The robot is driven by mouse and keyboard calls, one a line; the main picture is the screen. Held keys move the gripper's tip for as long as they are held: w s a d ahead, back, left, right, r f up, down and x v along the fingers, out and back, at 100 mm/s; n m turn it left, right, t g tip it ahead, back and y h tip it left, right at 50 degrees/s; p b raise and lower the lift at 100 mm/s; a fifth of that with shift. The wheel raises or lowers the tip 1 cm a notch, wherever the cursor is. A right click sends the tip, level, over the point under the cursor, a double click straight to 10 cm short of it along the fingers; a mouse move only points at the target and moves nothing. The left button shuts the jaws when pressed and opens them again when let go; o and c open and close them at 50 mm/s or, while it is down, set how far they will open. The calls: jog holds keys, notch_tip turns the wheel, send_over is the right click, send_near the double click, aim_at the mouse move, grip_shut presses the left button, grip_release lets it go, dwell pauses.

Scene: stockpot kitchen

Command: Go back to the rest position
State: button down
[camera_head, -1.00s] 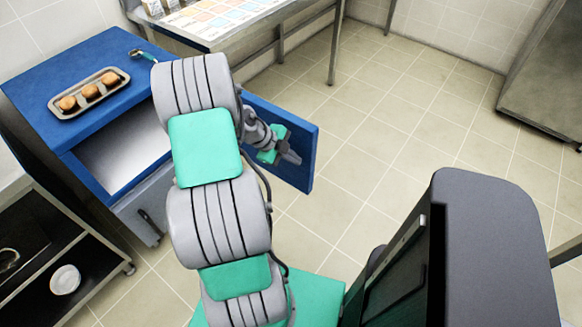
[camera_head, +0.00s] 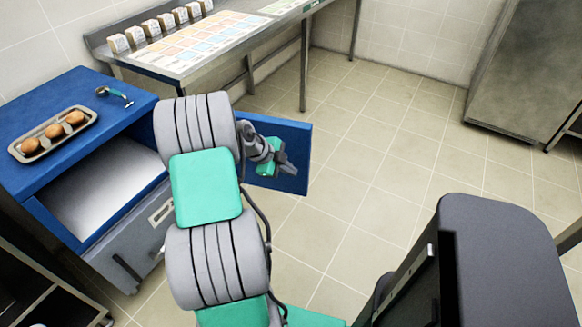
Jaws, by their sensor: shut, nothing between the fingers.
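My gripper (camera_head: 287,168) is shut and empty. It is to the right of my arm's upper bend, in front of the open blue door (camera_head: 290,150) of the blue cabinet (camera_head: 130,112). I cannot tell whether it touches the door. Part of the door and of the cabinet's right side is hidden behind my arm.
On the cabinet top are a tray (camera_head: 22,153) with several round brown items and a green-handled tool (camera_head: 115,96). A metal table (camera_head: 182,67) behind holds a coloured chart and small boxes. A steel unit (camera_head: 520,75) stands at the far right. The tiled floor (camera_head: 390,150) between is clear.

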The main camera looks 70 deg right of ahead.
jog(key=w+a+r+n+t+p, duration=0.2)
jog(key=w+a+r+n, duration=0.4)
jog(key=w+a, duration=0.25)
jog(key=w+a+r+n+t+y+p, duration=0.1)
jog(key=w+a+r+n+t+p, duration=0.1)
jog(key=w+a+r+n, duration=0.65)
jog(key=w+a+r+n+t+p, duration=0.3)
jog(key=w+a+r+n, duration=0.25)
jog(key=a, duration=0.55)
jog(key=a+r+n+t+y+p, duration=0.1)
jog(key=a+r+n+y, duration=0.1)
jog(key=a+n, duration=0.6)
jog(key=s+a+r+n+y+p, duration=0.1)
jog(key=a+r+n+p, duration=0.1)
jog(key=a+n, duration=0.7)
jog(key=a, duration=0.6)
jog(key=shift+s+a+r+t+y, duration=0.25)
jog(key=shift+r+t+y, duration=0.15)
jog(key=shift+a, duration=0.1)
